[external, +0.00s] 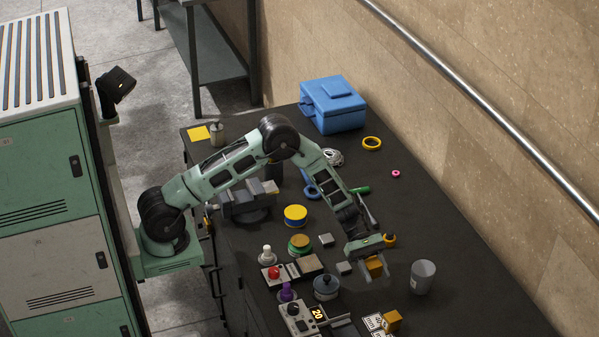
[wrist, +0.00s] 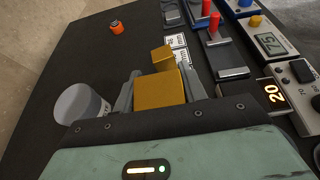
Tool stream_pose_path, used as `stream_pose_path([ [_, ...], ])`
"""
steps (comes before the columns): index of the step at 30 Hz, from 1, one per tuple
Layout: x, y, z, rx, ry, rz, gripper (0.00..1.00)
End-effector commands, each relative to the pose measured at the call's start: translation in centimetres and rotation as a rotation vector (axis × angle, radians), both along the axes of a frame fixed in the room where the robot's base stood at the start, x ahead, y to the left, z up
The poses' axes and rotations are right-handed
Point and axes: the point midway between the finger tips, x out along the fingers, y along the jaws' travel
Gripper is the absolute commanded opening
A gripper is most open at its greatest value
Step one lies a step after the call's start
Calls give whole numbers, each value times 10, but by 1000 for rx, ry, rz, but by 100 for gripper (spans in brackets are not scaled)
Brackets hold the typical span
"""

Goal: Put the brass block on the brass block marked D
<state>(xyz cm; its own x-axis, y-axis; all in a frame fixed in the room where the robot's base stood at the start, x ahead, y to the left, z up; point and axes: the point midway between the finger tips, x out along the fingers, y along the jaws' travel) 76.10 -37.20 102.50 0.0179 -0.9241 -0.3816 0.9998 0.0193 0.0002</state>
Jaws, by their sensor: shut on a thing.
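My gripper (external: 375,272) is over the right part of the dark bench. It is shut on a brass block (external: 374,264), which shows large between the two fingers in the wrist view (wrist: 161,91). A second brass block (external: 393,319) stands on the bench nearer the front edge of the external picture. In the wrist view this second block (wrist: 163,56) appears just beyond the held one, partly overlapped by it. No letter is readable on either block. I cannot tell how high the held block is above the bench.
A grey cup (external: 423,276) stands right of my gripper. White printed cards (external: 374,322) lie beside the second block. A dark lidded pot (external: 326,287), a control box with a lit 20 (external: 300,318) and small grey blocks are to the left. The bench's right side is mostly clear.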

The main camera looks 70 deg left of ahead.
Motion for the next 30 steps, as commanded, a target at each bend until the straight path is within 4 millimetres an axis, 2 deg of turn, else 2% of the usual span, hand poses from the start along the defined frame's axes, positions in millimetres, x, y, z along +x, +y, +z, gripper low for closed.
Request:
stream_pose_path([
  [4,19,22,13,-18,-14,3,4],
  [9,45,67,33,-26,-18,-6,4],
  [13,55,98,47,-15,-13,-14,4],
  [17,58,115,54,-3,-3,-20,4],
  [20,59,119,45,0,2,-20,4],
  [27,59,119,6,1,3,-19,4],
  [30,59,119,-1,0,-1,-20,4],
])
